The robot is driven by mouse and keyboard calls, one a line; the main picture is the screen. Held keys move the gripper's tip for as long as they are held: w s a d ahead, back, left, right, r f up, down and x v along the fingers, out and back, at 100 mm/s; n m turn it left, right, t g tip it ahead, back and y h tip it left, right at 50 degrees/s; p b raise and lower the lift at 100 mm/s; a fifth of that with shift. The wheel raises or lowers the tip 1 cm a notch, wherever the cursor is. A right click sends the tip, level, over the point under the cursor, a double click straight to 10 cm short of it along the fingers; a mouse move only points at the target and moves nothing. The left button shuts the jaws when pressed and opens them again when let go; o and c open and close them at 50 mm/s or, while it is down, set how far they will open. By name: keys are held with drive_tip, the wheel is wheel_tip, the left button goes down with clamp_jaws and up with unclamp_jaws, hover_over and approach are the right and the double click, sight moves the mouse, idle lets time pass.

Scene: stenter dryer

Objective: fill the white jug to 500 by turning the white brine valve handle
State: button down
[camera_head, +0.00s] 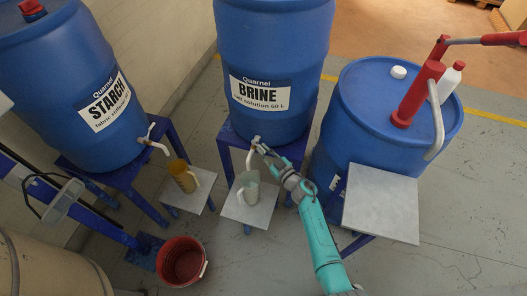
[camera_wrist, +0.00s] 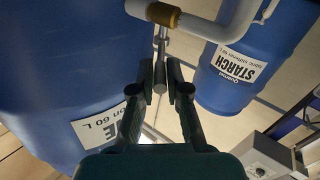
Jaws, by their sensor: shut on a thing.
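The blue brine barrel (camera_head: 275,65) stands at the centre of the head view, its label facing me. Its tap (camera_head: 254,143) sticks out low at the front. In the wrist view the tap is a pale bent pipe (camera_wrist: 200,22) with a brass-coloured collar. My gripper (camera_wrist: 161,82) is shut on the valve handle (camera_wrist: 161,50), a light rod between the fingertips; it also shows in the head view (camera_head: 262,150). The white jug (camera_head: 248,188) stands upright under the tap on a pale plate (camera_head: 262,216). I cannot read its level or see whether liquid runs.
Left are the blue starch barrel (camera_head: 75,80) with its own tap and an amber jug (camera_head: 184,177) on another plate. A red bucket (camera_head: 182,262) stands on the floor. Right is a blue drum (camera_head: 360,110) with a red pump (camera_head: 418,95) and a grey board (camera_head: 381,208).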

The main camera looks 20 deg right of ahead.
drive_tip(key=shift+w+d+n+g+y, duration=0.4)
drive_tip(key=shift+d+n+g+y, duration=0.15)
drive_tip(key=shift+n+g+y, duration=0.7)
drive_tip(key=shift+w+d+n+g+y, duration=0.5)
drive_tip(key=shift+n+g+y, duration=0.4)
drive_tip(key=shift+y, duration=0.6)
drive_tip(key=shift+w+d+n+g+y, duration=0.35)
drive_tip(key=shift+d+n+g+y, duration=0.2)
drive_tip(key=shift+n+g+y, duration=0.6)
drive_tip(key=shift+y, duration=0.4)
drive_tip(key=c, duration=1.2)
unclamp_jaws()
drive_tip(key=shift+o, duration=0.2)
drive_tip(key=shift+r, duration=0.1)
wheel_tip(320, 180, up, 10)
